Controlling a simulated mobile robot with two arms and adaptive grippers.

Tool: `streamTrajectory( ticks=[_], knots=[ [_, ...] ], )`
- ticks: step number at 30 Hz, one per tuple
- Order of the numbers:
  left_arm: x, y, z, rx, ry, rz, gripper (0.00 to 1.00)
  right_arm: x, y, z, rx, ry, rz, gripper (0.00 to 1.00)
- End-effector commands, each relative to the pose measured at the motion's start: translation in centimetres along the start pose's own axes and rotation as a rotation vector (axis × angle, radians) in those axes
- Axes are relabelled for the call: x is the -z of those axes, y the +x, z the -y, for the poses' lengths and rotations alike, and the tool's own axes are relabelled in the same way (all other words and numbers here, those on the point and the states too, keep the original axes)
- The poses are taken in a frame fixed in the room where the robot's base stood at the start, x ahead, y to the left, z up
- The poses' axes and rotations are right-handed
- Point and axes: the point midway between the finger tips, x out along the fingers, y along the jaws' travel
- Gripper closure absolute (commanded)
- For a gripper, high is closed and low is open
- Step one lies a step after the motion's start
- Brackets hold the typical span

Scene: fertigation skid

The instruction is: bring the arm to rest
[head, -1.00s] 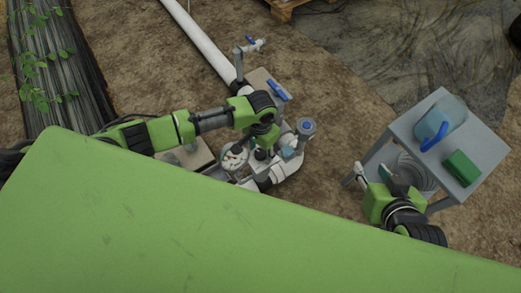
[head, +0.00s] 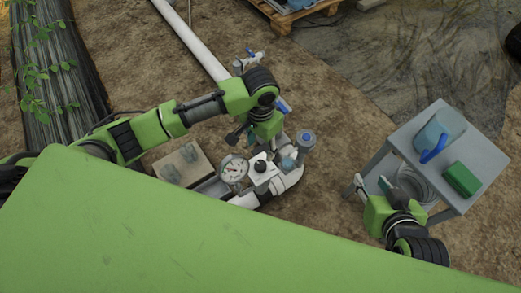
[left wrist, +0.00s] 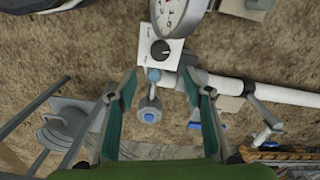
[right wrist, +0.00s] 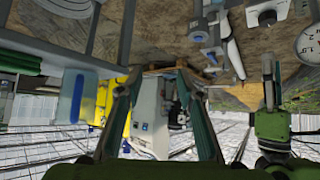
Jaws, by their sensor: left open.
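My left arm reaches in from the left in the head view. Its gripper (head: 244,138) hangs over the skid beside the white control box with a black knob (head: 262,168) and the round gauge (head: 234,169). In the left wrist view the left gripper (left wrist: 163,88) is open, with nothing between its fingers. The knob box (left wrist: 160,52) shows beyond the fingertips, apart from them. My right gripper (head: 374,186) is at the left side of the grey table; its fingers (right wrist: 157,82) are spread and empty in the right wrist view.
The grey table (head: 412,143) holds a clear jug with a blue handle (head: 437,135) and a green block (head: 462,179). A coil of hose (head: 415,183) lies on its lower shelf. A white pipe (head: 197,45) runs away from the skid. A blue-capped fitting (head: 306,140) stands close to the left gripper.

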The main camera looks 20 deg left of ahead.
Motion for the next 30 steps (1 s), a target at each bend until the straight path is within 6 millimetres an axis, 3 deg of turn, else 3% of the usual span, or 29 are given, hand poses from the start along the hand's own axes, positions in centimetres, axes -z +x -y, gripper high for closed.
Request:
streamTrajectory(
  ticks=[19, 23, 27, 30],
  knots=[
    [-0.1, 0.0, -0.5, -0.008, 0.007, -0.006, 0.54, -0.2, 0.0, 0.0, 0.000, 0.000, 0.006, 0.66],
    [-1.0, 0.7, -3.5, -0.058, 0.044, -0.045, 0.54, -1.3, -0.1, -0.1, -0.002, 0.001, 0.048, 0.66],
    [-2.7, 0.9, -7.6, -0.135, 0.074, -0.137, 0.54, -3.6, -0.4, -0.3, -0.007, 0.003, 0.135, 0.66],
    [-4.0, 0.6, -9.2, -0.170, 0.058, -0.213, 0.54, -5.5, -0.8, -0.5, -0.011, 0.004, 0.205, 0.66]
  ],
)
